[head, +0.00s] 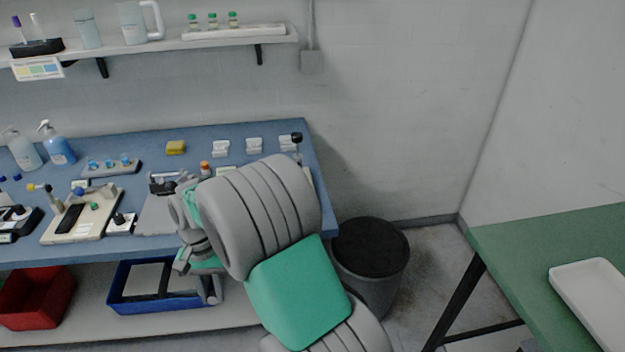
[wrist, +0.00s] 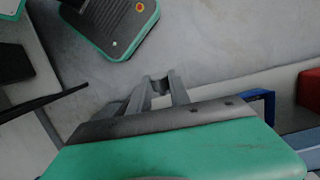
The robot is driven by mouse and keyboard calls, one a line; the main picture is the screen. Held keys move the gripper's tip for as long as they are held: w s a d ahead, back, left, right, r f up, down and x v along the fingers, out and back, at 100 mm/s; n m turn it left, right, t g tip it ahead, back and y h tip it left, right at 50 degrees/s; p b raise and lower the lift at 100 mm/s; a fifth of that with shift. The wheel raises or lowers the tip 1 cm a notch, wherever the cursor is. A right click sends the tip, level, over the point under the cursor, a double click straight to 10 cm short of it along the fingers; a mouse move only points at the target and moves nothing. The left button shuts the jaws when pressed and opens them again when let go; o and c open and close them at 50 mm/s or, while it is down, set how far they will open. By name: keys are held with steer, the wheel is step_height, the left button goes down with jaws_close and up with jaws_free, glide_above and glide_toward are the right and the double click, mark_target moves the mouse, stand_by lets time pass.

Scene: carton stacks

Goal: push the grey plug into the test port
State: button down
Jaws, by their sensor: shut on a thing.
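My gripper (head: 211,294) hangs low in front of the bench, against the blue bin in the head view. In the wrist view my gripper (wrist: 158,84) is shut on a small grey piece between its fingertips, which looks like the grey plug (wrist: 159,86). The plug cannot be made out in the head view. The gripper is apart from the bench top. I cannot pick out the test port for sure; several small devices stand on the blue bench, among them a beige board (head: 92,229), and my arm hides part of the bench.
The blue bench (head: 135,136) carries bottles, a yellow sponge (head: 176,148) and small fixtures. Below are a red bin (head: 38,296) and a blue bin (head: 122,306). A dark waste bin (head: 395,278) stands right of the bench. A green table (head: 540,240) is at the right.

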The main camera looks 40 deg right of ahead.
steer(key=w+d+r+m+t+y+b, duration=0.2)
steer(key=w+d+r+m+t+b, duration=0.3)
steer(key=m, duration=0.6)
steer(key=w+d+r+m+t+y+b, duration=0.2)
steer(key=w+d+r+m+t+b, duration=0.35)
steer(key=m, duration=0.55)
steer(key=s+d+r+m+t+h, duration=0.2)
steer(key=d+t, duration=0.1)
steer(key=d, duration=0.5)
steer(key=s+d+r+m+t+h+b, duration=0.1)
steer(key=s+d+r+m+t+h, duration=0.1)
steer(key=d, duration=0.6)
steer(key=s+d+r+m+t+h, duration=0.2)
steer(key=d+m+t+h, duration=0.1)
steer(key=d, duration=0.5)
steer(key=shift+s+d+m+t, duration=0.25)
steer(key=shift+m+t, duration=0.05)
steer(key=shift+t, duration=0.45)
steer(key=shift+r, duration=0.2)
steer(key=shift+s+f+b, duration=0.1)
steer(key=shift+f+b, duration=0.3)
steer(key=shift+f, duration=2.55)
